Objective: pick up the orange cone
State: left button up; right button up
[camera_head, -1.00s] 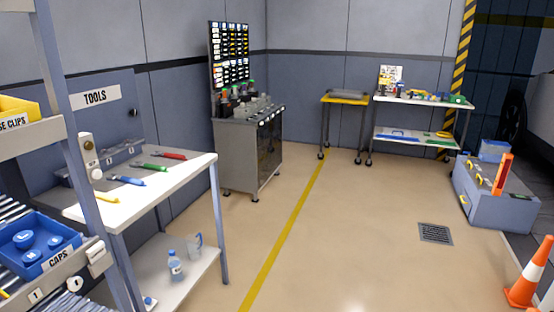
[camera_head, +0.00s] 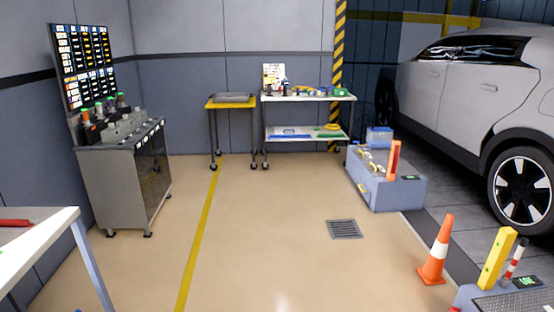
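The orange cone (camera_head: 437,252) stands upright on the floor at the right of the head view. It has a white band around its middle and a square orange base. It stands beside the dark strip along the edge of the car bay. Neither of my grippers shows in this view.
A grey-blue block (camera_head: 388,188) stands behind the cone, and a unit with a yellow post (camera_head: 497,258) is at its right. A silver car (camera_head: 480,90) is parked at the right. A floor grate (camera_head: 343,229) lies left of the cone. The middle floor is clear.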

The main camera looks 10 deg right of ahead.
aim_at(431, 272)
jog(key=i+z, duration=0.4)
jog(key=i, duration=0.3)
jog(key=i+j+z, duration=0.15)
jog(key=i+z, duration=0.3)
jog(key=i, duration=0.25)
jog(key=i+l+z, duration=0.1)
jog(key=i+z, duration=0.15)
jog(key=z, duration=0.15)
jog(key=i+z, duration=0.5)
jog(key=z, duration=0.25)
jog(key=i+j+z, duration=0.1)
jog(key=i+z, duration=0.25)
jog(key=i+l+z, duration=0.2)
jog(key=i+z, duration=0.6)
jog(key=i, duration=0.2)
